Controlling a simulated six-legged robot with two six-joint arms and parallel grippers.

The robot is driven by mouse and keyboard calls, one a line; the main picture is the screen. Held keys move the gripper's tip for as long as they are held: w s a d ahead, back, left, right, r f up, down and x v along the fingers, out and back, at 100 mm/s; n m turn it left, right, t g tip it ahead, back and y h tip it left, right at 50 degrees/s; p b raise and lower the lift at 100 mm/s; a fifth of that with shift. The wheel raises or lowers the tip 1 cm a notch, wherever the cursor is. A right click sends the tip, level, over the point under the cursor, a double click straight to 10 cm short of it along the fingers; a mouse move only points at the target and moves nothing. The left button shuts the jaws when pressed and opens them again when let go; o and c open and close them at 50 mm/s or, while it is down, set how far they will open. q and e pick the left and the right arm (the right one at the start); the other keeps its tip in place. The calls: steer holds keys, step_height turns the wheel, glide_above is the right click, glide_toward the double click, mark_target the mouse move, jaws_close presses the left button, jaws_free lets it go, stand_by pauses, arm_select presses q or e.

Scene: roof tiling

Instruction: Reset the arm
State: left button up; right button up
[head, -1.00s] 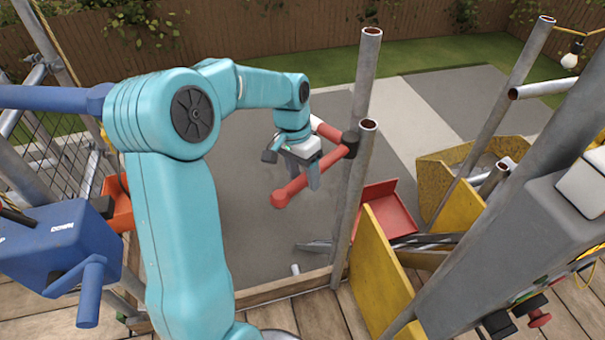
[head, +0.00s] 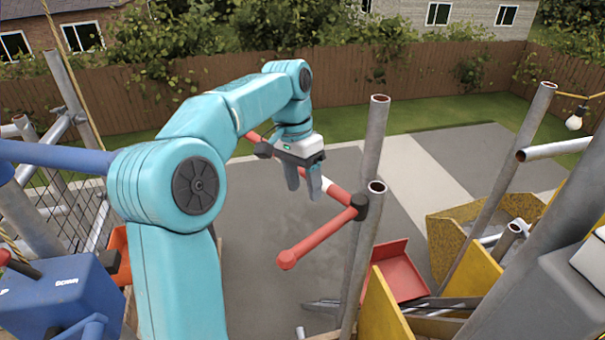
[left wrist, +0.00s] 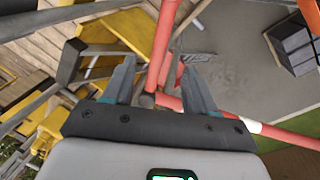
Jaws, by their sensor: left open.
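My left arm is teal and reaches in from the left in the head view. Its gripper (head: 304,186) hangs with the fingers pointing down, in front of a red and white bar (head: 335,190). In the left wrist view the gripper (left wrist: 160,88) shows two grey fingers spread apart with nothing held between them. Red bars, one with a white band (left wrist: 252,126), pass behind the fingers; I cannot tell how far away. My right gripper is not in view.
Upright metal poles (head: 362,250) stand just right of the gripper. A red tray (head: 398,268) and a yellow bin (head: 450,240) with pipes lie further right. A blue box (head: 60,295) is at the lower left. Grey paving (head: 270,215) lies open beyond.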

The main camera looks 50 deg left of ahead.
arm_select(q)
steer(key=shift+s+a+r, duration=0.1)
steer(key=shift+a+r, duration=0.05)
steer(key=shift+r, duration=0.7)
